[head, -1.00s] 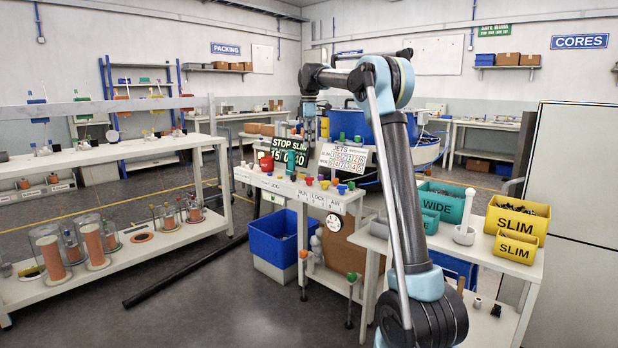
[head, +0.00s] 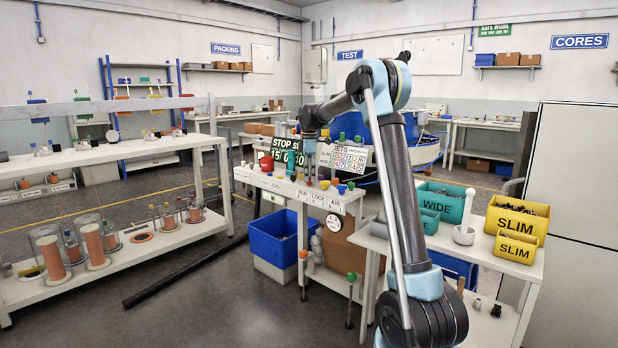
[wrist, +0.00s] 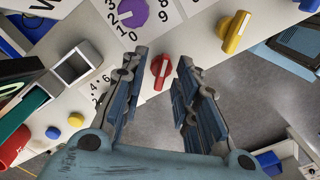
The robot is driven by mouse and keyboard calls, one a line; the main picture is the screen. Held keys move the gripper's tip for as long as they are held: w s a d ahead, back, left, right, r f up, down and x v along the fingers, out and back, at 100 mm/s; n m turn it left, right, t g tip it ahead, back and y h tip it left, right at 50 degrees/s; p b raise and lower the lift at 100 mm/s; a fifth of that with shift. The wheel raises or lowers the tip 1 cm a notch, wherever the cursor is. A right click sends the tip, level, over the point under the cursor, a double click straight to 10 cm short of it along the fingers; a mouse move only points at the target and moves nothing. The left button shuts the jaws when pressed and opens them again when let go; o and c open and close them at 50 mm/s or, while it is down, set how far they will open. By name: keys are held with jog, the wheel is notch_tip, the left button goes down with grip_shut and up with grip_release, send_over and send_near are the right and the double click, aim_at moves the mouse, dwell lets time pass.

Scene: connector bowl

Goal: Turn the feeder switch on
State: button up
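No feeder label is readable, so I cannot tell which one is the feeder switch. My gripper (wrist: 162,62) is open, its fingers on either side of the red switch in the picture; contact cannot be judged. In the head view my gripper (head: 309,166) is over the control bench (head: 283,186), where the switches are small.
A yellow button (wrist: 76,119), a blue button (wrist: 52,132) and a red part (wrist: 12,146) lie left in the wrist view.

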jog(key=shift+f, duration=0.1)
grip_shut()
jog(key=shift+w+m, duration=0.1)
jog(key=shift+m, duration=1.1)
jog(key=m, duration=0.4)
jog(key=shift+m, duration=0.3)
jog(key=m, duration=0.5)
jog(key=shift+d, duration=0.1)
jog(key=m, duration=0.5)
jog(key=shift+m, duration=0.4)
